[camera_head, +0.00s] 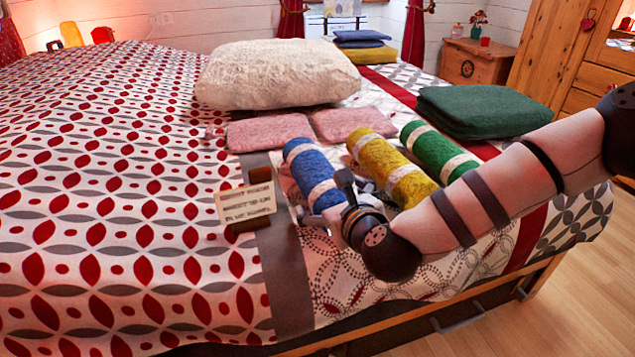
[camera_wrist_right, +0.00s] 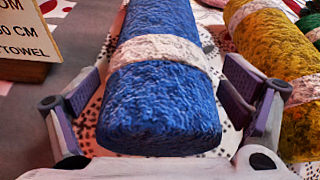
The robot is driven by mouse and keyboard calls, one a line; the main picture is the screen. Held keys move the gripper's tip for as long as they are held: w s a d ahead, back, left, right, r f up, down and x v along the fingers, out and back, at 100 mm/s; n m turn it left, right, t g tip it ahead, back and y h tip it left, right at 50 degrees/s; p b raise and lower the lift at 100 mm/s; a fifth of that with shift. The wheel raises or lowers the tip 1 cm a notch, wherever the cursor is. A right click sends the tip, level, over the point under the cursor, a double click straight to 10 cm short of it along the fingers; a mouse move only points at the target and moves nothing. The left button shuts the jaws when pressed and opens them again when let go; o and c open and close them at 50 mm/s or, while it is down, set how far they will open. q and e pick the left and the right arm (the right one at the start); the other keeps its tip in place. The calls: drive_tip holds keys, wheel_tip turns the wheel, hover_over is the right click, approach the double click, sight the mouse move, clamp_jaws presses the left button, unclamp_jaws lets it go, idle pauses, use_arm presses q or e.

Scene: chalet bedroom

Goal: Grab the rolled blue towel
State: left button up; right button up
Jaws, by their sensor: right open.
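The rolled blue towel (camera_head: 312,170) lies on the bed with white bands around it, left of a rolled yellow towel (camera_head: 397,170) and a rolled green towel (camera_head: 437,152). My right gripper (camera_head: 343,198) is at the near end of the blue towel. In the right wrist view the blue towel (camera_wrist_right: 160,95) lies between the spread fingers of my right gripper (camera_wrist_right: 170,105), with a visible gap on each side near its end. The yellow towel (camera_wrist_right: 275,60) is just right of the right finger. My left gripper is not in view.
A small sign (camera_head: 246,204) on a wooden stand is left of the blue towel. Pink folded towels (camera_head: 268,131) and a cream pillow (camera_head: 275,75) lie behind. A folded dark green blanket (camera_head: 487,110) is at right. The patterned bed (camera_head: 110,230) is clear at left.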

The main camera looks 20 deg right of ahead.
drive_tip(key=shift+w+f, duration=0.15)
drive_tip(key=shift+w, duration=0.15)
drive_tip(key=c, duration=1.1)
drive_tip(key=shift+c, duration=0.2)
drive_tip(key=shift+r, duration=0.2)
